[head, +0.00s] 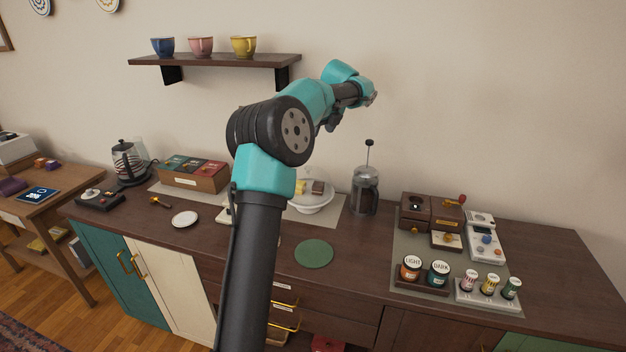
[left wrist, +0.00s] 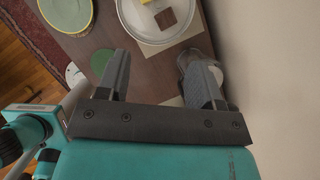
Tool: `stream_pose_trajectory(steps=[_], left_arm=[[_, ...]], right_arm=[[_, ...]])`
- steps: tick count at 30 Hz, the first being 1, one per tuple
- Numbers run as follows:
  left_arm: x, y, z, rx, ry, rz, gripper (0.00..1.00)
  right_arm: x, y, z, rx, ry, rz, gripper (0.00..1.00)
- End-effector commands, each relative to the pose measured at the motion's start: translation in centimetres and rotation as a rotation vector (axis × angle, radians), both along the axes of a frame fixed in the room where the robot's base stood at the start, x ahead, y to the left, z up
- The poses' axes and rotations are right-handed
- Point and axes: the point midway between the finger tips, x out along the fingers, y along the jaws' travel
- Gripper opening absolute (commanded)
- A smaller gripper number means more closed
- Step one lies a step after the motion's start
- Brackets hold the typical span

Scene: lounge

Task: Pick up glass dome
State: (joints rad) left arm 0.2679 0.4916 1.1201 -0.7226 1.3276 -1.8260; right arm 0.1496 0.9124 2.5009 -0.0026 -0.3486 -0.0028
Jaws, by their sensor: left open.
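A white cake stand (head: 312,203) with a yellow and a brown piece on it stands on the counter, partly behind my left arm. It also shows at the top of the left wrist view (left wrist: 128,22), cut by the edge. My right gripper is not in view.
A glass French press (head: 365,192) stands right of the cake stand. A green round mat (head: 314,254) lies in front. A grinder (head: 415,210) and several jars are on the right. A shelf (head: 215,60) with cups is on the wall. A yellow-rimmed plate (left wrist: 66,12) shows in the wrist view.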

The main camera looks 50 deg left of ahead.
Motion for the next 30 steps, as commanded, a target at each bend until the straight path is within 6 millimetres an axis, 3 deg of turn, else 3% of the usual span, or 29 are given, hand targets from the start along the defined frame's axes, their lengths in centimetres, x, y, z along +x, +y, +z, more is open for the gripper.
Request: stream_pose_trajectory(steps=[5,22,30], left_arm=[[0.0,0.5,-1.2,-0.001,0.002,0.001,0.6],[0.3,4.1,-9.9,0.0,0.002,0.0,0.6],[0.4,4.7,-11.3,0.0,0.0,0.0,0.6]], right_arm=[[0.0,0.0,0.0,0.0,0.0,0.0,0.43],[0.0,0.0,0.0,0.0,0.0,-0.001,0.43],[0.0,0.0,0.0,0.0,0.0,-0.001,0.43]])
